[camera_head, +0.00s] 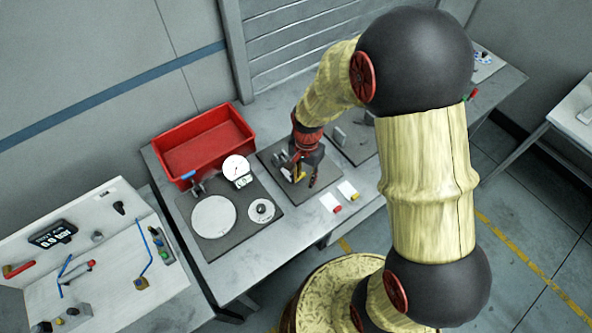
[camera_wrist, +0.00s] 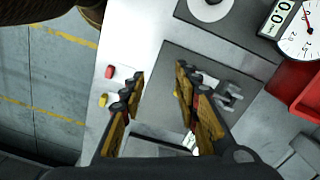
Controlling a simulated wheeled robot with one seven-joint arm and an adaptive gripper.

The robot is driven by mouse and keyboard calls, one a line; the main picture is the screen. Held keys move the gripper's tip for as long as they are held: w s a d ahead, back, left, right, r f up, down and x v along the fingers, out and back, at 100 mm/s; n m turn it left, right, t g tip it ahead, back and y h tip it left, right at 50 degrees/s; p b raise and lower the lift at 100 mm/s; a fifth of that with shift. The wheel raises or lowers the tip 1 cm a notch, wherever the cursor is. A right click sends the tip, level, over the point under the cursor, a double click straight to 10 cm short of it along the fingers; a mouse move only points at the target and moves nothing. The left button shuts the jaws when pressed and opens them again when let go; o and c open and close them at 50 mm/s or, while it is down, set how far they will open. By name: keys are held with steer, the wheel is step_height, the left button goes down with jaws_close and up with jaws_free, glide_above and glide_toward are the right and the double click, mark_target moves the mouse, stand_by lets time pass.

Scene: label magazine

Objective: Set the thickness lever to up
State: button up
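My gripper (camera_head: 305,180) hangs low over a dark square plate (camera_head: 272,157) on the workbench in the head view. In the wrist view my gripper (camera_wrist: 159,82) is open, with a clear gap between its two yellow-and-black fingers. Bare plate (camera_wrist: 158,70) shows between the fingertips. A grey metal fixture (camera_wrist: 228,98) stands on the plate beside the right finger and is partly covered by it. A bit of red shows behind that finger. I cannot make out the thickness lever or its position for certain; the gripper hides part of the plate.
A red bin (camera_head: 203,143) stands at the back left of the bench. A dial gauge (camera_head: 236,168) and a round white disc (camera_head: 213,216) are left of the plate. A red button (camera_wrist: 110,72) and a yellow button (camera_wrist: 103,100) sit near the front edge.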

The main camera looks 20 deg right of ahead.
steer(key=w+f+m, duration=0.1)
steer(key=f, duration=0.1)
steer(key=w+f+m+t, duration=0.1)
steer(key=w+f+m, duration=0.1)
steer(key=f, duration=0.1)
steer(key=w+f+m, duration=0.1)
steer(key=w+f, duration=0.1)
steer(key=shift+w+a+f+m+t, duration=0.15)
steer(key=shift+a+f+m+t, duration=0.05)
steer(key=shift+m+t, duration=0.1)
steer(key=shift+c, duration=0.5)
jaws_close()
stand_by(0.6)
